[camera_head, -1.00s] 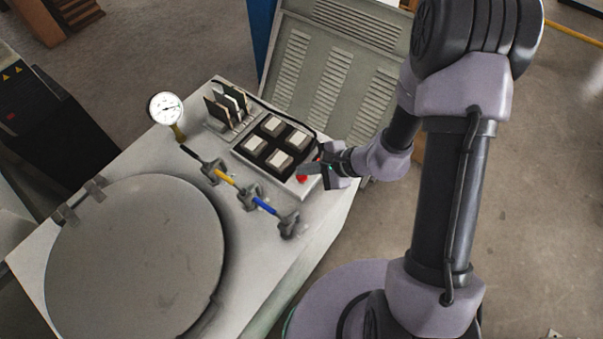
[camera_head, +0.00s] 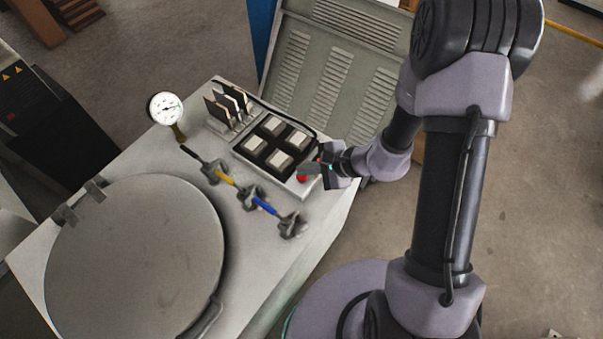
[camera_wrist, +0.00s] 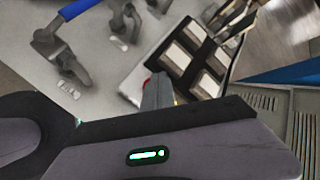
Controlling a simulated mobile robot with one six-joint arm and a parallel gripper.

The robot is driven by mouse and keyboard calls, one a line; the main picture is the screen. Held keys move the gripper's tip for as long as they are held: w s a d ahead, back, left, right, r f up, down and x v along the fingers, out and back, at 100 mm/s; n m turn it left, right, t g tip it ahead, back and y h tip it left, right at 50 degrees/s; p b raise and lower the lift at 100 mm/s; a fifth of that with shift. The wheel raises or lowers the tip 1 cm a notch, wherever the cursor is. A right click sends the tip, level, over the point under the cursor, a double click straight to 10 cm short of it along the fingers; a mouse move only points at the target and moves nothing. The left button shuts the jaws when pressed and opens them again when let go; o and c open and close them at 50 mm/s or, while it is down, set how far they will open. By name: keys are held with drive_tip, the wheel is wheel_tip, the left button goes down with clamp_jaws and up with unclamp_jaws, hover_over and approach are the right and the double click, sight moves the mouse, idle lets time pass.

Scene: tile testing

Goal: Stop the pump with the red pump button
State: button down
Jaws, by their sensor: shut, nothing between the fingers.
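A sliver of the red button (camera_wrist: 147,83) shows beside the fingers in the wrist view. My gripper (camera_head: 308,169) is shut and empty, with its fingertips at the button. The shut fingers (camera_wrist: 157,92) also show in the wrist view. I cannot tell whether the tips touch or press the button.
The panel holds several pale square switches (camera_head: 280,159). Valves with coloured handles, including a blue one (camera_head: 264,206), stand left of my gripper. A pressure gauge (camera_head: 165,107) and a large round lid (camera_head: 135,265) are further left. A louvred grey panel (camera_head: 335,75) stands behind.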

sight(305, 177)
drive_tip(key=shift+f, duration=0.15)
drive_tip(key=shift+f+b, duration=0.4)
drive_tip(key=shift+b, duration=0.4)
drive_tip(key=shift+r, duration=0.55)
drive_tip(key=shift+r, duration=0.1)
wheel_tip(305, 177, up, 6)
drive_tip(key=p, duration=0.4)
